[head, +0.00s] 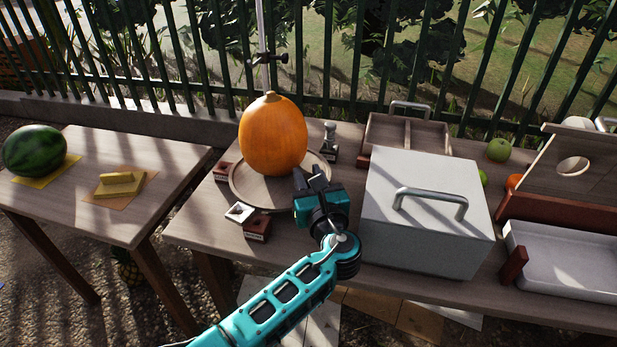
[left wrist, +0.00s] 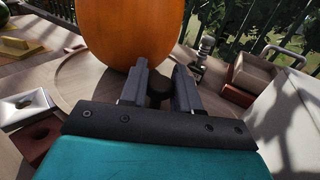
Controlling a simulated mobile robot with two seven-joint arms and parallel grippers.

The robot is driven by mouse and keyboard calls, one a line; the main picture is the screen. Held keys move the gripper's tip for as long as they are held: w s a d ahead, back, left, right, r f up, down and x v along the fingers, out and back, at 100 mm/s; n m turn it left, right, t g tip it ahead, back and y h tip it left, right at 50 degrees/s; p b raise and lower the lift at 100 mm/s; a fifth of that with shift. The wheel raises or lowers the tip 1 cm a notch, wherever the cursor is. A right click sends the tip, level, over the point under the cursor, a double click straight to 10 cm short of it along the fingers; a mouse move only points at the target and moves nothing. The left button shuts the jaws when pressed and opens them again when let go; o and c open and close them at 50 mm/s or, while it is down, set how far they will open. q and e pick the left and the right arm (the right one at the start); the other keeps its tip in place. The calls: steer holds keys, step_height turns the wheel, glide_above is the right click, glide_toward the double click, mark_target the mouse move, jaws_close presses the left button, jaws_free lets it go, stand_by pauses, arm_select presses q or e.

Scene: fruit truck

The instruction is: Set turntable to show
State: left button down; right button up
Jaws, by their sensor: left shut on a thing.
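The turntable is a round wooden disc (head: 245,190) on the middle table, and it also shows in the left wrist view (left wrist: 88,80). A large orange pumpkin (head: 273,135) stands upright on it and fills the top of the left wrist view (left wrist: 125,30). My left gripper (head: 308,181) is at the disc's front right edge, close in front of the pumpkin. Its fingers (left wrist: 160,85) are shut on a small dark knob (left wrist: 159,92) at the disc's rim. The fingers hide part of the knob. My right gripper is not in view.
A white box with a metal handle (head: 415,225) stands just right of my left arm. Small blocks (head: 257,228) lie at the disc's front left. A metal stamp-like piece (head: 330,140) stands behind right. A watermelon (head: 35,150) rests on the left table. A fence runs behind.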

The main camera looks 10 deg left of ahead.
arm_select(q)
steer(key=c, duration=1)
jaws_free()
steer(key=shift+w+r, duration=0.1)
steer(key=shift+r, duration=0.3)
steer(key=shift+o, duration=0.4)
steer(key=shift+f, duration=0.15)
steer(key=shift+r, duration=0.45)
step_height(320, 180, up, 19)
steer(key=p, duration=0.4)
steer(key=shift+p, duration=0.35)
steer(key=shift+r, duration=0.1)
steer(key=shift+c, duration=0.3)
